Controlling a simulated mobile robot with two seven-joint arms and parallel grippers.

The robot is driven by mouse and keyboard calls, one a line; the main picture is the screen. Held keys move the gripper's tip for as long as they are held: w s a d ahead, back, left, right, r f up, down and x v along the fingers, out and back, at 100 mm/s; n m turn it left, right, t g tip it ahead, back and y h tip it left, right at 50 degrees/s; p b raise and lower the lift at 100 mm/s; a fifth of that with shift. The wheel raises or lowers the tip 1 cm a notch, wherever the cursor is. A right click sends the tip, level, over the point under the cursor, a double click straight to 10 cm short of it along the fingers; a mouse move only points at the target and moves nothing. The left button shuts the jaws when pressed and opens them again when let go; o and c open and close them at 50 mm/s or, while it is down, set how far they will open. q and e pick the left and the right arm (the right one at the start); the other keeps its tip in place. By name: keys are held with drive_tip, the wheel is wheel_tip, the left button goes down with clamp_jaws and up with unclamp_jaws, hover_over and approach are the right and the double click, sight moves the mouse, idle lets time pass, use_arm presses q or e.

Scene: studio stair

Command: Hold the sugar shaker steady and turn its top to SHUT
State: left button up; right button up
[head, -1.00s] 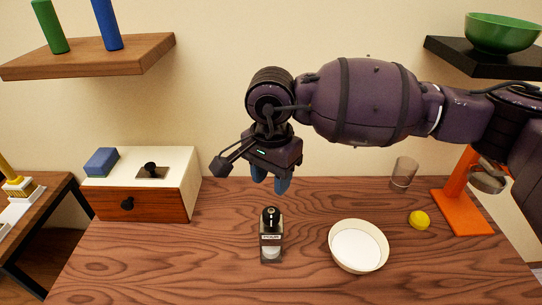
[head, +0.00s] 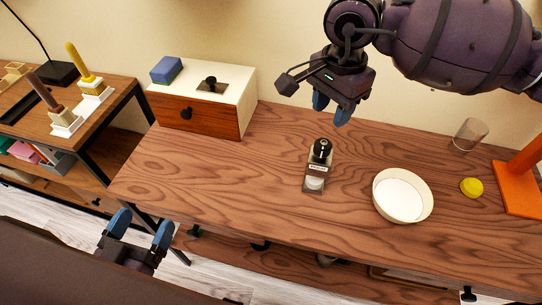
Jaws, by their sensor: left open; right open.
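The sugar shaker (head: 317,170) stands on the wooden table, near the middle. It has a black top with a knob, a clear body with white at the bottom, and a dark label whose lettering is too small to read surely now. My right gripper (head: 332,108) is open and empty, with blue fingertips above and behind the shaker, apart from it. My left gripper (head: 140,232) is open and empty at the lower left, in front of the table's front edge and well away from the shaker.
A white bowl (head: 403,196) stands right of the shaker, with a yellow lemon-like object (head: 471,187), a clear glass (head: 469,134) and an orange stand (head: 520,178) beyond. A drawer box (head: 209,112) with a blue block (head: 166,69) stands back left. The table left of the shaker is clear.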

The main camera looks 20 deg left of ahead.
use_arm(q)
drive_tip(key=w+d+m+t+h, duration=0.2)
drive_tip(key=w+d+m+h, duration=0.6)
drive_tip(key=m, duration=0.4)
drive_tip(key=m+g+h, duration=1.3)
drive_tip(key=m+g, duration=0.2)
drive_tip(key=m, duration=1.8)
approach(320, 167)
drive_tip(key=s, duration=0.1)
drive_tip(key=w+m+g, duration=0.1)
drive_tip(key=m, duration=0.2)
drive_tip(key=w+m+g+y, duration=0.1)
drive_tip(key=w+m+g, duration=0.1)
drive_tip(key=w+m+g+y, duration=0.1)
drive_tip(key=w+m, duration=0.1)
drive_tip(key=m, duration=0.1)
drive_tip(key=shift+a+f+m+g, duration=0.3)
drive_tip(key=shift+a+f, duration=0.1)
drive_tip(key=shift+w+a+f+m+y, duration=0.15)
drive_tip(key=shift+w+m+y, duration=0.15)
drive_tip(key=shift+w+m, duration=0.2)
drive_tip(key=d, duration=1)
drive_tip(key=shift+d, duration=0.35)
